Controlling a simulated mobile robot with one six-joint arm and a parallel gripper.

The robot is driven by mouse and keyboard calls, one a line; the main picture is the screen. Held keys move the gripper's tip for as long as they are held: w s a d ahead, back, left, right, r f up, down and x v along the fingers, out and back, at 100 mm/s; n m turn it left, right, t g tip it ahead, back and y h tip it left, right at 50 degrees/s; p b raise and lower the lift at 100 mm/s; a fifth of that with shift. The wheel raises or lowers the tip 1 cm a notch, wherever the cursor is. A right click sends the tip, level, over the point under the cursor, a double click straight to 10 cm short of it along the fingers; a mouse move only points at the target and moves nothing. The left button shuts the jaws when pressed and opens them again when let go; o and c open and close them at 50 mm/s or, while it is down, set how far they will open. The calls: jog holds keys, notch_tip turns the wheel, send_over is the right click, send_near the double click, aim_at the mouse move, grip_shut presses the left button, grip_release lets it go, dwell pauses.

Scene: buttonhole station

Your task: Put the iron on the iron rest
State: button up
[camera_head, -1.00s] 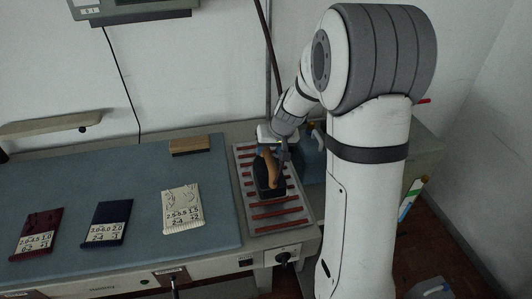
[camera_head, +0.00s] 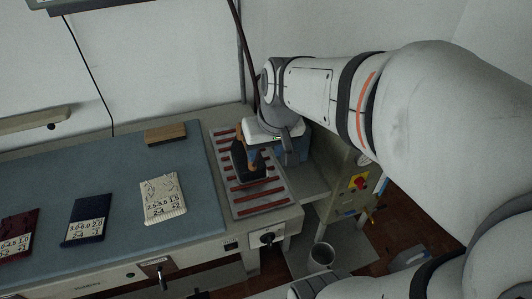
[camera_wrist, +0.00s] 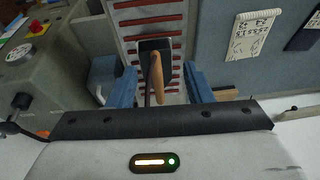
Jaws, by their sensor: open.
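The iron (camera_head: 239,162) stands on the iron rest (camera_head: 262,200), a grey metal tray with red strips at the right end of the table. It has a dark body and a tan wooden handle. In the wrist view the iron's handle (camera_wrist: 158,80) points toward me, with the red-striped rest (camera_wrist: 148,18) behind it. My gripper (camera_wrist: 160,88) is open, its two blue fingers apart on either side of the handle. No finger visibly touches the handle. In the head view my gripper (camera_head: 273,158) is over the rest, and my wrist hides part of it.
A blue-grey pressing mat (camera_head: 110,190) covers the table to the left. Cream (camera_head: 163,198), navy (camera_head: 87,220) and maroon (camera_head: 18,235) cloth pieces lie on it. A wooden block (camera_head: 165,133) lies near its back edge. A machine with a red button (camera_head: 360,182) stands right.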

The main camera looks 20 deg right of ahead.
jog(key=s, duration=0.7)
jog(key=shift+s+f+h, duration=0.2)
jog(key=shift+f+h, duration=0.2)
jog(key=shift+c, duration=0.5)
